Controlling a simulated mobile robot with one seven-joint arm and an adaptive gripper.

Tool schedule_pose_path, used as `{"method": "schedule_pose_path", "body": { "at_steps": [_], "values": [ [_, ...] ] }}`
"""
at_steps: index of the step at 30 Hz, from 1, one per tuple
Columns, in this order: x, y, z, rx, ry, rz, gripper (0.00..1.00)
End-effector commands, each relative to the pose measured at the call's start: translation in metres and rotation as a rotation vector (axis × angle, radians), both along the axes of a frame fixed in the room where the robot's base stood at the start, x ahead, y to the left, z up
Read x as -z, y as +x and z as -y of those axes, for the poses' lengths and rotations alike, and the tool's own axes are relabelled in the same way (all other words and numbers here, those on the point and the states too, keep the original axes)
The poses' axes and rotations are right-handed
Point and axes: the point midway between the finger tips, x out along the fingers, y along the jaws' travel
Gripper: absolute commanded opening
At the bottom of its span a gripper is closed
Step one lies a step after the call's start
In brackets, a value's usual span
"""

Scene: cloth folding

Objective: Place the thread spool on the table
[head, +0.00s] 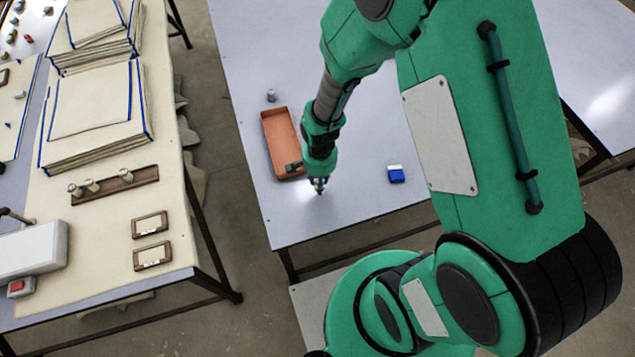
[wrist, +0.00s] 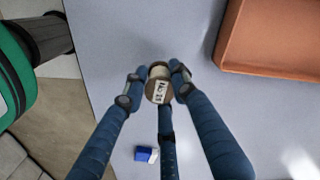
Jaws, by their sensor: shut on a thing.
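My gripper (head: 319,186) points down over the light grey table (head: 350,222) in the head view. In the wrist view my gripper (wrist: 158,85) has its fingers closed around the thread spool (wrist: 158,90), which has a tan rim and a white label with dark print. The spool is in front of the grey table surface (wrist: 110,40); I cannot tell whether it touches the table. In the head view the spool is too small and covered to make out clearly.
An orange tray (head: 268,150) lies left of my gripper, and a blue and white block (head: 396,175) lies to the right. A small grey cylinder (head: 271,96) stands behind the tray. Another table (head: 90,225) on the left holds folded cloths and a spool rack (head: 115,185).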

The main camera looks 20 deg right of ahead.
Motion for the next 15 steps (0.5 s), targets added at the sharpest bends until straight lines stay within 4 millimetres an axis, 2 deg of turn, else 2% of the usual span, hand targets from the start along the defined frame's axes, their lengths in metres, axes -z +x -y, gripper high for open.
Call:
{"method": "schedule_pose_path", "body": {
  "at_steps": [5,10,15],
  "values": [
    [0.003,0.016,-0.001,0.000,0.000,0.001,0.03],
    [0.025,0.015,-0.001,0.000,-0.001,-0.002,0.03],
    [0.033,0.016,-0.001,0.000,0.000,0.000,0.03]
  ]
}}
